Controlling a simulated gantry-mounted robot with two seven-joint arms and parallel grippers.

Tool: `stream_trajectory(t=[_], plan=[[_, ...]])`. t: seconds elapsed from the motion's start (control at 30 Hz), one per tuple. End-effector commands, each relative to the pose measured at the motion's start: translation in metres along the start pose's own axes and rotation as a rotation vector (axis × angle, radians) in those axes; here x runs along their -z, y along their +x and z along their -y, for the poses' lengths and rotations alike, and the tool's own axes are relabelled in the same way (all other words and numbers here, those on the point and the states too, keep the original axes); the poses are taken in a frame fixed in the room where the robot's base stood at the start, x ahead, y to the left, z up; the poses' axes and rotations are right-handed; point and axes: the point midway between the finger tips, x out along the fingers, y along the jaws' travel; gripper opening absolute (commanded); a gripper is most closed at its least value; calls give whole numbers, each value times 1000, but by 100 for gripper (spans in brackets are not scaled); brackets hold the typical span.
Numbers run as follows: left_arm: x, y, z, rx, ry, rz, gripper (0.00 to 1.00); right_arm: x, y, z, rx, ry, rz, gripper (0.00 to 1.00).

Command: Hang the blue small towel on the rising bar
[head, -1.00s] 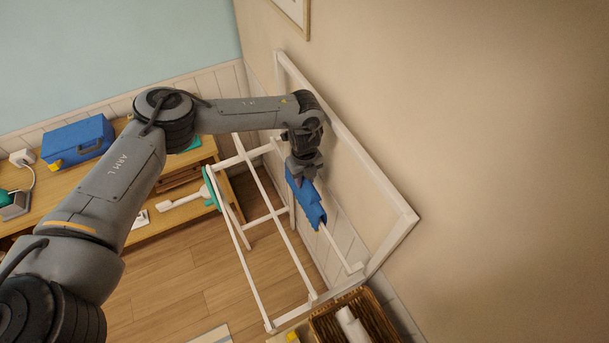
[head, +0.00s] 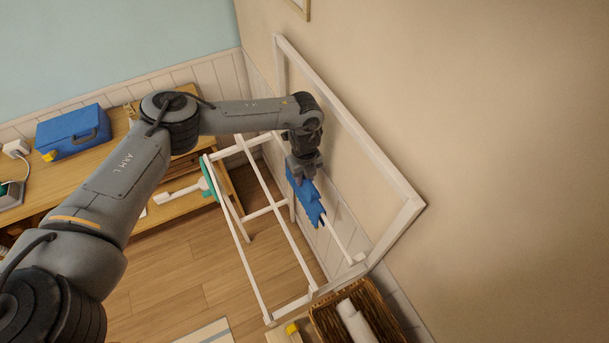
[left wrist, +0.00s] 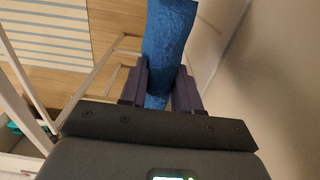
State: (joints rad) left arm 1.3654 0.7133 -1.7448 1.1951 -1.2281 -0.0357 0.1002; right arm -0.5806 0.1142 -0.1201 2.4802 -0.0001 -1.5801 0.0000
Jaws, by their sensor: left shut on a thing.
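The blue small towel (head: 308,199) hangs at a white bar (head: 343,243) of the drying rack, near the wall. In the left wrist view the towel (left wrist: 170,45) runs up between the two fingers. My left gripper (head: 303,172) is shut on the towel's upper end, and it also shows in the left wrist view (left wrist: 158,90). The bar comes out from under the towel's lower end; whether the towel is folded over the bar or only lies against it, I cannot tell. My right gripper is not in view.
The white rack frame (head: 281,230) stands on the wood floor, with a large white frame (head: 352,120) against the wall. A wicker basket (head: 372,290) with white rolls is at the bottom. A blue case (head: 72,132) sits on a wooden bench at left.

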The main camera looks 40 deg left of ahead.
Motion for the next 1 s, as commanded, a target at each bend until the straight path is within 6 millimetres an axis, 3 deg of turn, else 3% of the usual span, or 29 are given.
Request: stream_trajectory(t=[0.3, 0.33, 0.5, 0.83, 1.0], plan=[[0, 0, 0, 1, 0, 0, 0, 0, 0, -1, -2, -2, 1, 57], [0, 0, 0, 1, 0, 0, 36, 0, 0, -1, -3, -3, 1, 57], [0, 0, 0, 1, 0, 0, 62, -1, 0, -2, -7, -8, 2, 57], [0, -1, 0, 1, 0, 0, 62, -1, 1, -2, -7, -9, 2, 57], [0, -15, 1, 3, -1, -1, 62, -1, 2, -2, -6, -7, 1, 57]])
